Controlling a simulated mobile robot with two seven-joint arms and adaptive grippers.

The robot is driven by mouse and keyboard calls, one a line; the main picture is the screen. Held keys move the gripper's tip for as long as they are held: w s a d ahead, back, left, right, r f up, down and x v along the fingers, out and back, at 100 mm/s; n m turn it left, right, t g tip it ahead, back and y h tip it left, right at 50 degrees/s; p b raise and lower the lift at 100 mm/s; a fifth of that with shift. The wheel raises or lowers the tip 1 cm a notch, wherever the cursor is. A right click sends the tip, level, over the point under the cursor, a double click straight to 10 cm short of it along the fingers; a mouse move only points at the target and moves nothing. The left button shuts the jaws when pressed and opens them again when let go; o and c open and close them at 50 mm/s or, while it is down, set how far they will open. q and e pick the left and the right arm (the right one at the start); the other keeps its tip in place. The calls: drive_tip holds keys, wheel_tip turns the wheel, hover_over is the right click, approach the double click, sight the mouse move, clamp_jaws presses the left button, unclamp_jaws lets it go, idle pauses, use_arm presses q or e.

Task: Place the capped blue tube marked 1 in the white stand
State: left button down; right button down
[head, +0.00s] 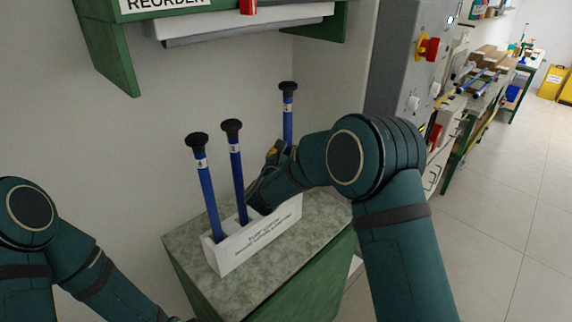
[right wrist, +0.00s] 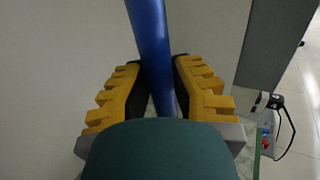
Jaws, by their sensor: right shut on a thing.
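A blue tube with a black cap and white label (head: 288,115) stands about upright at the right; its mark is too small to read surely. My right gripper (head: 279,152) is shut on it, and the right wrist view shows the blue shaft (right wrist: 152,50) between the yellow-backed fingers (right wrist: 160,90). The tube's lower end is hidden behind my right arm, so I cannot tell whether it is in the stand. The white stand (head: 235,256) is on the bench, its right part partly covered by my arm. My left gripper is out of view.
Two more black-capped blue tubes, one at the left (head: 207,195) and one in the middle (head: 236,170), stand in the stand, leaning slightly. The stand sits on a speckled bench top (head: 190,245). A green-framed shelf (head: 110,60) overhangs behind; a grey cabinet (head: 395,60) is at right.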

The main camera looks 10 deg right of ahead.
wheel_tip(320, 180, down, 4)
drive_tip(key=shift+w+f, duration=0.1)
drive_tip(key=shift+w, duration=0.05)
drive_tip(key=shift+f, duration=0.15)
drive_tip(key=c, duration=1)
unclamp_jaws()
drive_tip(key=shift+o, duration=0.2)
